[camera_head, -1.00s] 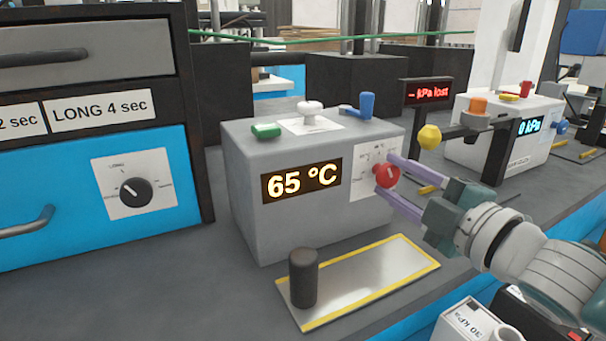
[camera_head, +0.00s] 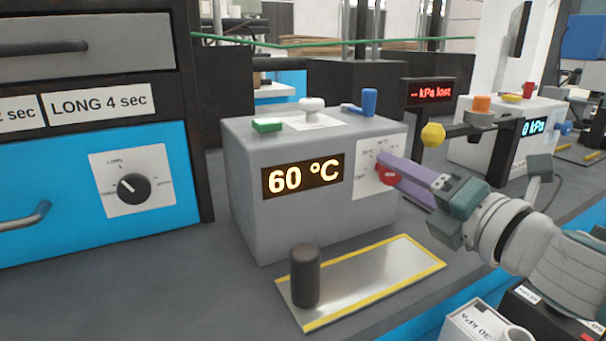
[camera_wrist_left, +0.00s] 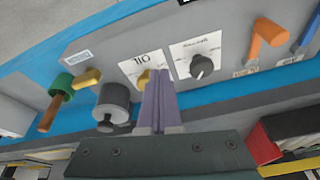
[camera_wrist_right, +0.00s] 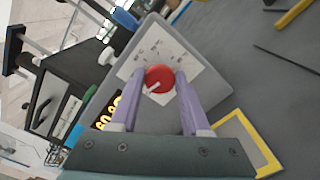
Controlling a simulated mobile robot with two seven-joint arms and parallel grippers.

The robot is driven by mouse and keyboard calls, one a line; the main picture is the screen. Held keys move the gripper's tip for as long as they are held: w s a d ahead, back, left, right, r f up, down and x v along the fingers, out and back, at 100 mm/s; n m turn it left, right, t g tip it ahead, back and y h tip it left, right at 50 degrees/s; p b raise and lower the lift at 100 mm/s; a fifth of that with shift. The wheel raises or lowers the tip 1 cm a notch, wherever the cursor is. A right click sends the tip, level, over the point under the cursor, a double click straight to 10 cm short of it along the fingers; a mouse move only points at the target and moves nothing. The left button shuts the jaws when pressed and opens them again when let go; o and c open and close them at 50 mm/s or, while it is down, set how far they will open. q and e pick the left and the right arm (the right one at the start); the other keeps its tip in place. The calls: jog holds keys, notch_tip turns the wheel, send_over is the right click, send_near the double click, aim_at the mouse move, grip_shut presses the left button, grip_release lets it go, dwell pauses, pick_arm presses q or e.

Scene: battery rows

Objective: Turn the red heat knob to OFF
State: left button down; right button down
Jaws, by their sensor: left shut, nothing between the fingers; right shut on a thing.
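The red heat knob (camera_head: 386,174) sits on a white dial plate on the right part of the grey heater box's (camera_head: 290,218) front. My right gripper (camera_head: 382,168) is shut on the knob, with a purple finger on each side. In the right wrist view the red knob (camera_wrist_right: 159,79) with its white pointer lies between the fingertips. The dial's small lettering is too blurred to read. The box's display (camera_head: 301,176) reads 60 °C. My left gripper (camera_wrist_left: 157,75) shows only in its wrist view, with its purple fingers together and empty.
A metal plate with a yellow border (camera_head: 425,259) and a dark cylinder (camera_head: 305,276) stand in front of the box. A green button (camera_head: 267,125), a white knob (camera_head: 312,104) and a blue lever (camera_head: 368,102) are on top. A yellow knob (camera_head: 433,135) is close above my right gripper.

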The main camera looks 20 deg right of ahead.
pick_arm(q)
jog(key=shift+a+f, duration=0.1)
jog(key=shift+f, duration=0.2)
pick_arm(e)
jog(key=shift+n, duration=1)
jog(key=shift+c, duration=1.9)
grip_release()
jog(key=shift+s, duration=0.1)
pick_arm(q)
jog(key=shift+f+b, duration=0.4)
jog(key=shift+b, duration=0.2)
pick_arm(e)
jog(key=s, duration=0.9)
jog(key=shift+s+d, duration=0.35)
jog(key=shift+d, duration=0.05)
jog(key=shift+r, duration=0.1)
